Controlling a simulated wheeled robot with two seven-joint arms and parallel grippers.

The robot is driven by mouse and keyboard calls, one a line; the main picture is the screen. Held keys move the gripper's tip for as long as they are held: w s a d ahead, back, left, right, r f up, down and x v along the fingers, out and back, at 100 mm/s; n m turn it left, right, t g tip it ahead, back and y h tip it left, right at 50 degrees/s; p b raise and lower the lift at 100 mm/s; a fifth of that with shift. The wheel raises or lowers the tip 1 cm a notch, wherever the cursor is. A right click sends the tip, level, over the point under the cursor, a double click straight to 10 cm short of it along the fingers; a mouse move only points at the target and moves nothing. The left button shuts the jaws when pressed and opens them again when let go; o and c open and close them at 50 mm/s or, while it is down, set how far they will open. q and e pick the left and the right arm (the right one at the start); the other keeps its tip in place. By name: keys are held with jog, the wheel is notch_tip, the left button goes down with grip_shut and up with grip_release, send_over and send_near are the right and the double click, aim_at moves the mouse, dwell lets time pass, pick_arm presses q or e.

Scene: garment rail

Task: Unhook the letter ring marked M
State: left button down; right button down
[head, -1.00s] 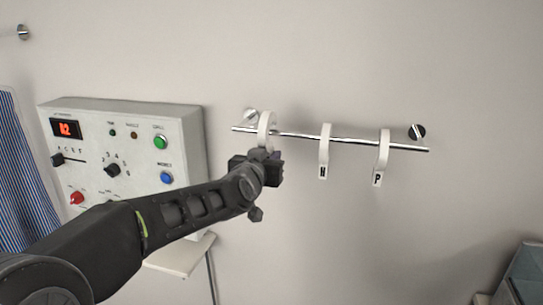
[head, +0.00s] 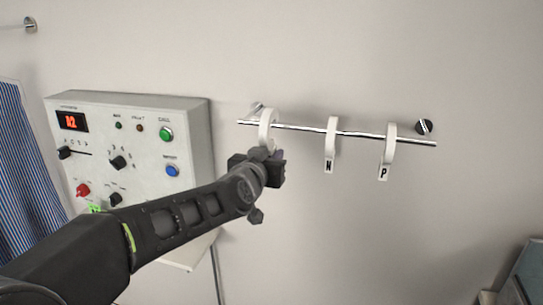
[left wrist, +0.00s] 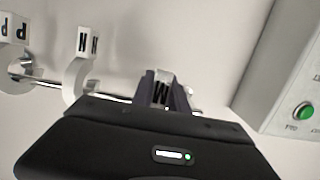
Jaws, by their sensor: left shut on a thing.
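The letter ring marked M (head: 266,124) hangs around the chrome rail (head: 300,128) near its left end; its lower tag is hidden behind my gripper in the head view. In the left wrist view the M tag (left wrist: 162,93) sits between the two fingers. My left gripper (head: 272,156) is shut on that tag; it also shows in the left wrist view (left wrist: 165,90). The right gripper is in neither view.
The ring marked N (head: 331,140) and the ring marked P (head: 388,150) hang to the right on the same rail. A control panel (head: 140,110) with knobs and buttons is on the wall to the left. A striped cloth (head: 22,170) hangs at far left.

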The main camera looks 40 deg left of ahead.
pick_arm(q)
jog(key=f+b+v, duration=0.1)
jog(key=v, duration=1)
jog(key=shift+s+d+f, duration=0.2)
jog(key=shift+s+f, duration=0.15)
jog(key=shift+s, duration=0.15)
jog(key=shift+w+f, duration=0.1)
jog(key=shift+w, duration=0.05)
